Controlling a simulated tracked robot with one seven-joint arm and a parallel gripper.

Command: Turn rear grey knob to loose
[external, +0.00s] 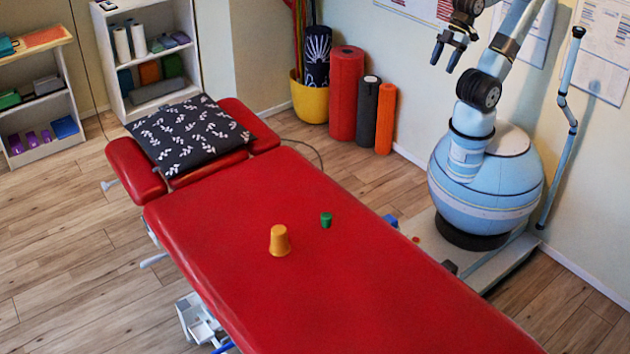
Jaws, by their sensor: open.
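My gripper (446,54) is at the top right, raised high above the floor, with two dark fingers apart and nothing between them. It is well away from the red treatment table (250,222). A small dark grey piece (450,266) shows at the table's right edge, on the side of my base. Pale grey levers stick out from the table's left side, one by the headrest (108,184) and one lower down (153,260). I cannot tell which of these is the rear grey knob, or its setting.
A patterned pillow (190,133) lies on the headrest. A blue piece (391,221) shows at the right edge. Rolls (346,95) stand against the wall.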

